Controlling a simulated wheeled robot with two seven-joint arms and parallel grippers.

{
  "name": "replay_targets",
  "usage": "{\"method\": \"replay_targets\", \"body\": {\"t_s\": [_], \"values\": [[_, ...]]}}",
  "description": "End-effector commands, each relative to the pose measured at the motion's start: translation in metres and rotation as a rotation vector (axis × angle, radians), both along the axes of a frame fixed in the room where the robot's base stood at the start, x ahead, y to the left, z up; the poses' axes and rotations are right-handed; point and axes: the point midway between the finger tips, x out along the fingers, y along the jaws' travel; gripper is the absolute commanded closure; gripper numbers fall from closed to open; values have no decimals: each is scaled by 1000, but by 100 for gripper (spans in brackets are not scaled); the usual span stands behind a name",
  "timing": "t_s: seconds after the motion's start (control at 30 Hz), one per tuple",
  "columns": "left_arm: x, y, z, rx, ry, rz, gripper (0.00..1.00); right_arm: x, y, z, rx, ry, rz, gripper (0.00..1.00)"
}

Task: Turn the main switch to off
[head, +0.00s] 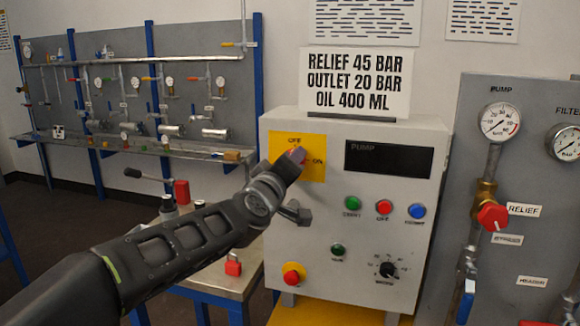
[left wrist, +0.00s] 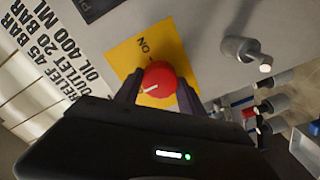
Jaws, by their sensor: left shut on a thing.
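The main switch is a red knob (left wrist: 158,80) on a yellow plate (head: 313,170) at the upper left of the grey control cabinet. The plate reads OFF at the top and ON at the right in the head view. My left gripper (head: 296,156) is at the knob and mostly covers it there. In the left wrist view its two fingers (left wrist: 160,92) stand on either side of the knob, shut on it. The knob's white mark lies on its lower left side, away from the word ON. My right gripper is not in view.
A grey handle (head: 295,212) sticks out of the cabinet below the plate. Green, red (head: 384,207) and blue buttons, a black selector (head: 387,270) and a red emergency button (head: 292,277) share the panel. A red padlock (head: 233,264) is at the bench at left.

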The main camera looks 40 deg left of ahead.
Motion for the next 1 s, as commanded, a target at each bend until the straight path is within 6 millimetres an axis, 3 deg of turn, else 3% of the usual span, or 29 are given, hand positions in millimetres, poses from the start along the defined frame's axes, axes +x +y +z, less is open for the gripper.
{"method": "replay_targets", "body": {"t_s": [0.27,0.3,0.53,0.83,1.0], "values": [[0,0,0,-4,0,0,94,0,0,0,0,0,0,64],[0,0,0,-4,0,0,51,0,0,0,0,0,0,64],[0,0,0,-2,0,-1,32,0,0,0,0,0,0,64],[-1,0,0,-1,0,0,32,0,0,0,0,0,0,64],[-15,-5,1,0,-2,0,32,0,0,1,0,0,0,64]]}}
